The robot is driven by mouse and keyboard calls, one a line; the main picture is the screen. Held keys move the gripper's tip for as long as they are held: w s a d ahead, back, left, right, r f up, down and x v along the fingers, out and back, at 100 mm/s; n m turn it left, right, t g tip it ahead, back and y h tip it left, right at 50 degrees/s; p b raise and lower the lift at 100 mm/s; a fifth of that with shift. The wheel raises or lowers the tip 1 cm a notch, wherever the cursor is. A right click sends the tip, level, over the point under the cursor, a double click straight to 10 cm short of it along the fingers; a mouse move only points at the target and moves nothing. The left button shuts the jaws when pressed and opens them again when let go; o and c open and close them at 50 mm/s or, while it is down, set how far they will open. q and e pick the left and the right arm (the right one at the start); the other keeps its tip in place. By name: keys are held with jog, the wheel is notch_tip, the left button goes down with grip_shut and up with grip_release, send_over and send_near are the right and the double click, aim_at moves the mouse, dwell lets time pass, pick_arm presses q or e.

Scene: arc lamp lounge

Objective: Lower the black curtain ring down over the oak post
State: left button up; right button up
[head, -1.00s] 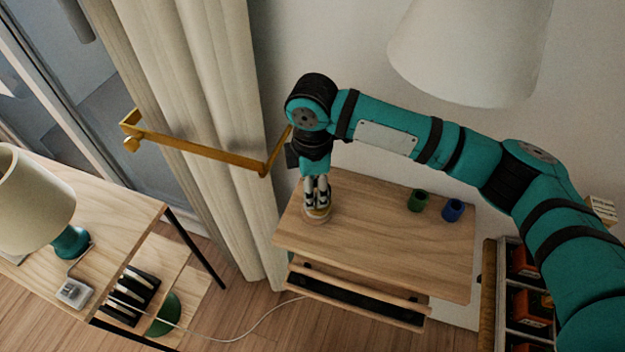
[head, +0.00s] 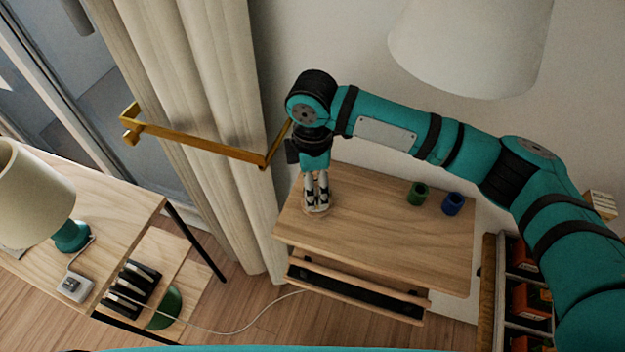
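My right gripper (head: 316,207) points straight down over the left part of the small wooden table (head: 385,240). Its fingers reach close to the tabletop. A small tan shape shows at the fingertips, mostly hidden by them; I cannot tell whether it is the oak post. I cannot make out the black curtain ring apart from the dark parts of the fingers. Whether the fingers are closed on anything is too small to tell. My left gripper is not in view.
A green cup (head: 418,194) and a blue cup (head: 452,204) stand at the table's right. A brass rail (head: 200,148) and curtain (head: 215,90) are left of my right arm. A white lampshade (head: 470,45) hangs above. The table's middle is clear.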

notch_tip(320, 180, up, 12)
dwell(0.4)
